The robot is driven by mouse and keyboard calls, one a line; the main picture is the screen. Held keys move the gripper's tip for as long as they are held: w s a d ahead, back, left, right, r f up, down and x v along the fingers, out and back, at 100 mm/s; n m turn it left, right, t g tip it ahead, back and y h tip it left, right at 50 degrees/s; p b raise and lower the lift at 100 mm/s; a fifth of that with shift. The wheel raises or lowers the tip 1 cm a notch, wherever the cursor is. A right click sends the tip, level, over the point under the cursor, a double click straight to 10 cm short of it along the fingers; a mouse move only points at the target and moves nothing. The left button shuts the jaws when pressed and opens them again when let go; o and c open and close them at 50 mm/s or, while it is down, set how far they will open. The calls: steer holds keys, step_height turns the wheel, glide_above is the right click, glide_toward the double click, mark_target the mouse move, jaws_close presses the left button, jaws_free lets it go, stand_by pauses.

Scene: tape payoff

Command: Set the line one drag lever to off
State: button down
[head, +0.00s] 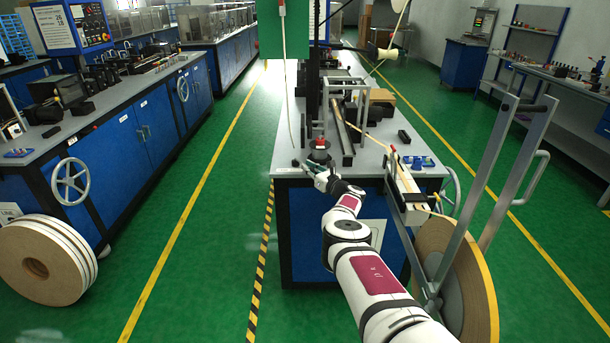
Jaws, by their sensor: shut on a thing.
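The line one drag unit is a dark round piece (319,155) with a red part on top, at the near left end of the middle bench. A small dark lever (306,166) shows at its near left side, partly hidden by my gripper. My gripper (314,171) is at the bench's front edge, shut on the lever. The fingers are small in this view, and the lever's exact setting cannot be read.
The middle bench (290,156) carries a metal frame, rails and a tape path. A large tape reel (473,262) stands at its right front, beside my arm. Other reels (45,262) rest at far left. Green aisles on both sides are clear.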

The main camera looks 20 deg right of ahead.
steer(key=shift+w+d+n+y+b, duration=0.1)
steer(key=shift+d+n+y+b, duration=0.2)
steer(key=shift+n+y+b, duration=0.15)
steer(key=c, duration=1.8)
jaws_free()
steer(key=shift+o, duration=0.2)
steer(key=shift+d, duration=0.1)
steer(key=v, duration=1.2)
steer(key=shift+r, duration=0.1)
